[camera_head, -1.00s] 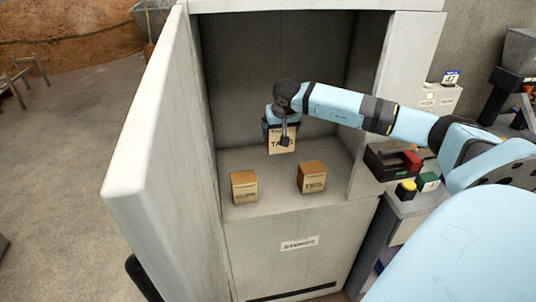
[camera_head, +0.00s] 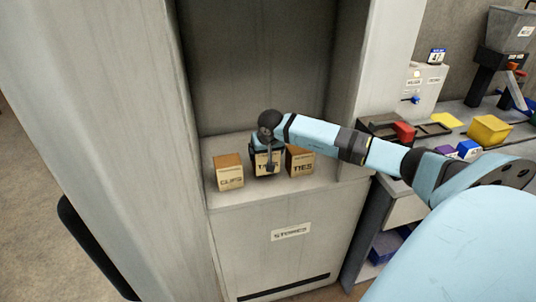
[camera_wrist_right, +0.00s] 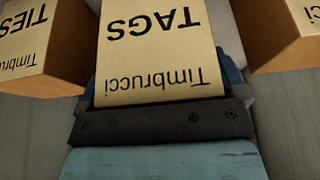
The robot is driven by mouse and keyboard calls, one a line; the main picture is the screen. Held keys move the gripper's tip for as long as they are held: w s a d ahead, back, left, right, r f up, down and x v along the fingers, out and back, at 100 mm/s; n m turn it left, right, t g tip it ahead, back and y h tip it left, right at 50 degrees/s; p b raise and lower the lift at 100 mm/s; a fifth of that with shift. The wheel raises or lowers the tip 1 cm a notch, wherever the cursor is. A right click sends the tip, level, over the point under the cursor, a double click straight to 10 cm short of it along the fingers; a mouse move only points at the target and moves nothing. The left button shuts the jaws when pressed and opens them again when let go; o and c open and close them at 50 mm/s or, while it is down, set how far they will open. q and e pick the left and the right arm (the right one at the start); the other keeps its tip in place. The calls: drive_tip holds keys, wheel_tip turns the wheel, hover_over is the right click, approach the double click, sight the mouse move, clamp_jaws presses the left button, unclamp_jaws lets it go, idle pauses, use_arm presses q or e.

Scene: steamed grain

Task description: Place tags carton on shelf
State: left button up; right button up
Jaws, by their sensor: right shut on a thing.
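The tags carton (camera_wrist_right: 155,45) is a tan box printed "TAGS" and "Timbrucci", upside down in the right wrist view. My right gripper (camera_head: 266,164) is shut on it. In the head view the carton (camera_head: 261,170) is mostly behind the gripper, between the clips carton (camera_head: 230,176) and the ties carton (camera_head: 301,167). It is at or just above the grey shelf (camera_head: 236,205) of the open cabinet; contact underneath is hidden. My left gripper is not in view.
The cabinet's open door (camera_head: 110,120) stands at the left. The label "STORES" (camera_head: 290,232) is on the front below the shelf. At the right a workbench holds a dark tray with a red block (camera_head: 404,131), a yellow box (camera_head: 489,130) and a white box (camera_head: 422,92).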

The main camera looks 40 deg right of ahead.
wheel_tip(320, 180, down, 2)
drive_tip(key=shift+a+f+b, duration=0.1)
drive_tip(key=shift+b, duration=0.2)
drive_tip(key=shift+f, duration=0.2)
drive_tip(key=shift+r, duration=0.1)
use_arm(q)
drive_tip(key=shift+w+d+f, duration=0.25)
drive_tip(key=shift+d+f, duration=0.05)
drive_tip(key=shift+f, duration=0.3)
use_arm(e)
drive_tip(key=o, duration=0.8)
